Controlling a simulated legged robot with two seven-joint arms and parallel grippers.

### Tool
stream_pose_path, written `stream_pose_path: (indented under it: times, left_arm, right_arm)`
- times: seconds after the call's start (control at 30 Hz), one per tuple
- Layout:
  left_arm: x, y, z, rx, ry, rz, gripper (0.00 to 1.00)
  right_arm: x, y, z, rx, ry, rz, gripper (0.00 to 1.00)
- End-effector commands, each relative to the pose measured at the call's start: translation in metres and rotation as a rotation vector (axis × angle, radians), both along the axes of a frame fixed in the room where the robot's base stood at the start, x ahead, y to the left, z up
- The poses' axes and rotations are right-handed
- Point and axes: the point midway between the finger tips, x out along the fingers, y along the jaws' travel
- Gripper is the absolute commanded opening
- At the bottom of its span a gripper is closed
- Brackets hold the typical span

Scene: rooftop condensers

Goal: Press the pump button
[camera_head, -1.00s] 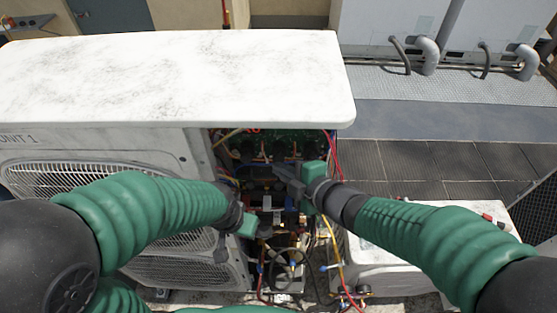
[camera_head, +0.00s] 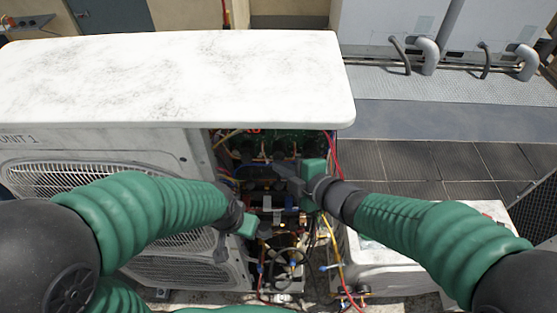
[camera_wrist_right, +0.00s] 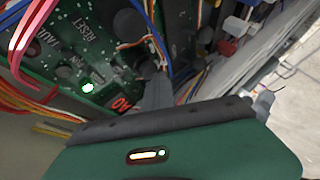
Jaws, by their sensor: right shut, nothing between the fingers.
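The open side of the condenser unit (camera_head: 240,80) shows a green circuit board (camera_head: 285,145) with wiring below it.
Red, orange and blue wires (camera_wrist_right: 30,85) run across and beside the board. The unit's white top panel (camera_head: 180,75) overhangs the opening. A white panel (camera_head: 385,265) lies at the lower right. Dark paving (camera_head: 420,160) to the right is clear.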

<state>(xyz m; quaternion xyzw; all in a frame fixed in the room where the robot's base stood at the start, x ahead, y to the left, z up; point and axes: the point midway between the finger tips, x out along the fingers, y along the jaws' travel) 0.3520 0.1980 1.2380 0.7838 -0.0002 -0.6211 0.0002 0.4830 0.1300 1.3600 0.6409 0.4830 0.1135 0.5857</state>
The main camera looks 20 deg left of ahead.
Motion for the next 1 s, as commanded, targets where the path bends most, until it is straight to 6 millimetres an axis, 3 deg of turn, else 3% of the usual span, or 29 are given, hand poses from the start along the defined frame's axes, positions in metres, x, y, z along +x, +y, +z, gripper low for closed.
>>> stream_pose_path:
  times: [0.47, 1.0]
  left_arm:
    - [0.0, 0.0, -0.001, 0.0, 0.0, 0.0, 0.36]
    - [0.0, 0.0, -0.008, 0.0, 0.0, 0.0, 0.36]
  right_arm:
    - [0.001, 0.0, 0.001, 0.001, -0.003, -0.001, 0.0]
    - [-0.016, -0.005, 0.0, 0.0, -0.003, 0.0, 0.0]
